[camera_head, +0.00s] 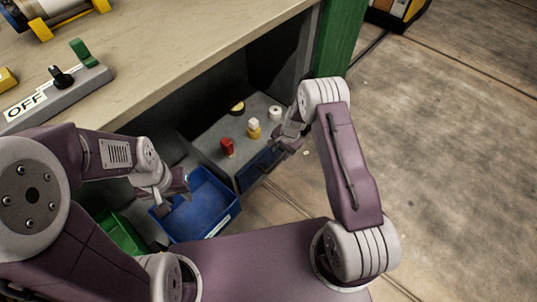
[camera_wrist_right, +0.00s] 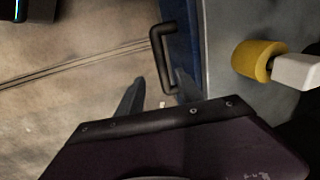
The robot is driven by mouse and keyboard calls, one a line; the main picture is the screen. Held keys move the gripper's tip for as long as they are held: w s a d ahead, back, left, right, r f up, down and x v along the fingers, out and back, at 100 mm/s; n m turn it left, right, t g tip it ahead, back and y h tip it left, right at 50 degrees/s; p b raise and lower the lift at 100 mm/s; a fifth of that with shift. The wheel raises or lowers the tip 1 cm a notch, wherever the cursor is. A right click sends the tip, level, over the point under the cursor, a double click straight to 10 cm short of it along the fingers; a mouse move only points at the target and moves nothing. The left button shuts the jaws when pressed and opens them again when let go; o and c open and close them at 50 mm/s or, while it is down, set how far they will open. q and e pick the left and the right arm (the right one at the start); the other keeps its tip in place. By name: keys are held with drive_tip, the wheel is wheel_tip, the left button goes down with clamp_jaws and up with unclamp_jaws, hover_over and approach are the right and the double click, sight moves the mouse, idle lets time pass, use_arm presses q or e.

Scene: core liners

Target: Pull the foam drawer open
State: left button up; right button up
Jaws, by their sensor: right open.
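The blue drawer front (camera_head: 258,168) is on the side of a grey cabinet under the bench and looks flush with it. Its black bar handle (camera_wrist_right: 162,58) shows in the right wrist view against the blue front (camera_wrist_right: 185,45). My right gripper (camera_head: 279,147) is open at the drawer front. In the right wrist view, the fingertips (camera_wrist_right: 159,82) are at the lower end of the handle, one to each side of it; I see no grip on it. My left gripper (camera_head: 173,193) is open and empty above a blue bin.
The grey cabinet top (camera_head: 207,138) carries a red item (camera_head: 227,147), a yellow item with a white top (camera_head: 254,129) and a white roll (camera_head: 275,112). The blue bin (camera_head: 222,214) and a green bin (camera_head: 122,236) are at left. A green post (camera_head: 340,45) stands behind.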

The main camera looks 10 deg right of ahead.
sight(277, 161)
drive_tip(key=f+b, duration=0.1)
drive_tip(key=f, duration=0.1)
drive_tip(key=w+f+b, duration=0.1)
drive_tip(key=f+b, duration=0.1)
drive_tip(key=f, duration=0.1)
drive_tip(key=a+f+b, duration=0.1)
drive_tip(key=f, duration=0.2)
drive_tip(key=shift+w+b, duration=0.15)
drive_tip(key=shift+b, duration=0.2)
drive_tip(key=shift+w+f+b, duration=0.15)
drive_tip(key=shift+f+b, duration=0.15)
drive_tip(key=shift+f, duration=0.35)
clamp_jaws()
idle(0.5)
